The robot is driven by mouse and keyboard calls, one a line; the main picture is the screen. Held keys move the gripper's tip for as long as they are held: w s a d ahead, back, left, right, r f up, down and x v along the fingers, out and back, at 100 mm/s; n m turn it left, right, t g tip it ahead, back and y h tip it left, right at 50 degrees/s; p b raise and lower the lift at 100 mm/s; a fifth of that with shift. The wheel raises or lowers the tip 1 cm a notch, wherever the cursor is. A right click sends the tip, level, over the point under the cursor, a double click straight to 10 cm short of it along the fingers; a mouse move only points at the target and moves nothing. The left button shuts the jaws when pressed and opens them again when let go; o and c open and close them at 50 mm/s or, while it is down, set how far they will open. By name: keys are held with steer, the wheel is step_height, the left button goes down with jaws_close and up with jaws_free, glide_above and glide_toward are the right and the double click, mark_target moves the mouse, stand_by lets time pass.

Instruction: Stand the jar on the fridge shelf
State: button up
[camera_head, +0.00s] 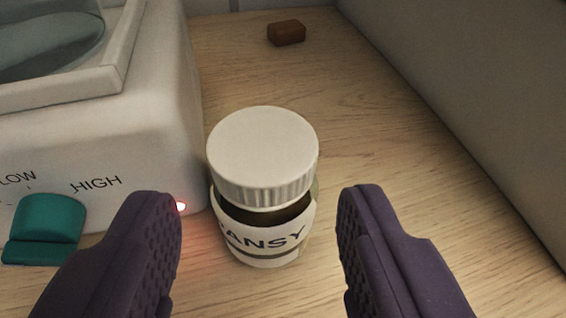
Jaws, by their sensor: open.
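The jar (262,190) stands upright on the wooden surface in the middle of the view. It has a white ribbed lid and a white label that reads "ANSY", with the letters before that hidden or turned away. My gripper (258,225) is open, with one dark purple finger to the left of the jar and one to the right. The fingertips show nearer to me than the jar, with a gap on each side, and I cannot tell whether the jar is between them. The fridge shelf is not recognisable in this view.
A white appliance (160,110) with a teal knob (46,228), "LOW" and "HIGH" marks and a red light (181,206) stands close on the jar's left. A small brown block (286,33) lies behind. A grey wall (470,90) bounds the right. Bare wood (375,140) lies between.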

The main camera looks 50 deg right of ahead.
mark_target(262, 189)
steer(key=b+x, duration=0.2)
steer(key=x, duration=0.2)
steer(key=shift+d+f, duration=0.2)
steer(key=shift+w+d, duration=0.25)
steer(key=shift+w, duration=0.05)
steer(key=shift+c, duration=0.5)
steer(key=c, duration=0.8)
steer(key=shift+r, duration=0.1)
